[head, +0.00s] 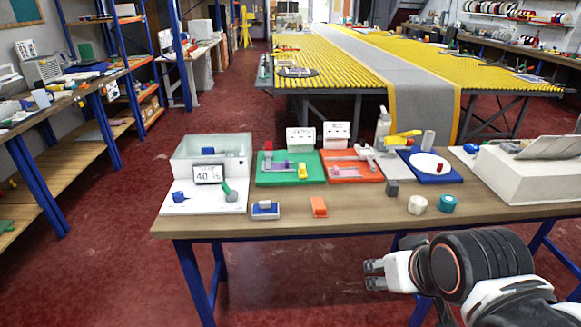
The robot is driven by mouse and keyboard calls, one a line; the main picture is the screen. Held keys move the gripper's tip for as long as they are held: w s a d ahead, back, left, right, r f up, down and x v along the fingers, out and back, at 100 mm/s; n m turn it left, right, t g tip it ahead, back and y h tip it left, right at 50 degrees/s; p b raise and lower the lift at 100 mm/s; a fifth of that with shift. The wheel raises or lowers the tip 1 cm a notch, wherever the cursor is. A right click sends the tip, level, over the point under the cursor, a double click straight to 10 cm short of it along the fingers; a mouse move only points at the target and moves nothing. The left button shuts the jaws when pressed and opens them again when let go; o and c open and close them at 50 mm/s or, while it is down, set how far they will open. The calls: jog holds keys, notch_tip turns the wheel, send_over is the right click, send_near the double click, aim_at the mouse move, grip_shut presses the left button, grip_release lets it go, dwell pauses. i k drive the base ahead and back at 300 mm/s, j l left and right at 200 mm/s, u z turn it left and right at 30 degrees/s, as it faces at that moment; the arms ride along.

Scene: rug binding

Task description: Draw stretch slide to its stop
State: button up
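A green board (264,180) on the table carries a pale purple slide-like part (280,166) and a yellow block (302,171). An orange-red board (340,172) beside it carries a grey bar-like part (347,157). I cannot tell for sure which of these is the stretch slide, nor where its stop is. My gripper (372,275) is in front of the table's near edge, below the boards and apart from them. Its two fingers point left with a gap between them, and nothing shows in it.
The wooden table (290,222) also holds a clear bin (180,155), a display reading 40 (208,174), a blue board (452,177), an orange block (319,206), a white roll (418,205), a teal roll (447,203) and a grey-white machine (525,180). The front strip is partly clear.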

aim_at(303, 172)
jog(key=i+j, duration=0.15)
jog(key=i, duration=0.25)
jog(key=i+j, duration=0.15)
jog(key=i, duration=0.25)
jog(key=i+j, duration=0.15)
jog(key=i, duration=0.25)
